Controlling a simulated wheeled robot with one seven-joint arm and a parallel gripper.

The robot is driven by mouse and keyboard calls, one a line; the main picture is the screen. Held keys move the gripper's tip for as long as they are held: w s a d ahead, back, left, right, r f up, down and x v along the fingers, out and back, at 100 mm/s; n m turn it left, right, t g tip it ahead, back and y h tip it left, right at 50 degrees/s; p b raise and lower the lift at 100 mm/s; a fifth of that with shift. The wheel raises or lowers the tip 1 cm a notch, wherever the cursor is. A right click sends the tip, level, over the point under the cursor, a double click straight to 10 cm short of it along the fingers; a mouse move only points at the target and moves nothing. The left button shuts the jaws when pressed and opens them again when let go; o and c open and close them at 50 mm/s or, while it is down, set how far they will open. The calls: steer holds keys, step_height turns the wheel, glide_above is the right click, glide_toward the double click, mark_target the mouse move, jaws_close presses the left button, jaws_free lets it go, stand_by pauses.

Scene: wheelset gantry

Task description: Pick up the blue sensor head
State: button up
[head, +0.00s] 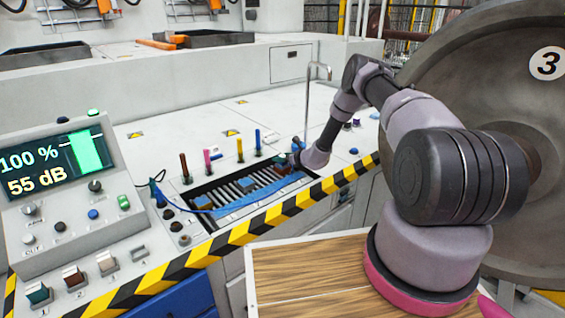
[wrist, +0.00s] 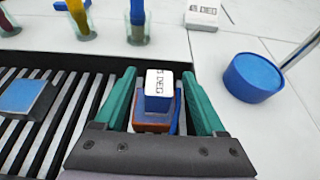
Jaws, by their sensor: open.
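A small blue block with a white top lettered "DEG" (wrist: 158,103), which looks like the blue sensor head, stands on an orange-brown base in the wrist view. My gripper (wrist: 159,75) is open, with one teal finger on either side of this block. Small gaps show between the fingers and the block, and I cannot tell whether either touches it. In the head view my gripper (head: 293,162) is low at the right end of the slatted tray (head: 213,221), and the block there is too small to make out.
Another blue block (wrist: 22,97) lies on the slats to the left. A blue round knob or cap (wrist: 252,77), a white "DEG" block (wrist: 202,14) and several coloured holders stand behind. A bent metal rod (head: 307,105) rises near my arm. A large wheel (head: 500,110) stands at right.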

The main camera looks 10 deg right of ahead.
jaws_close()
steer(key=shift+r, duration=0.1)
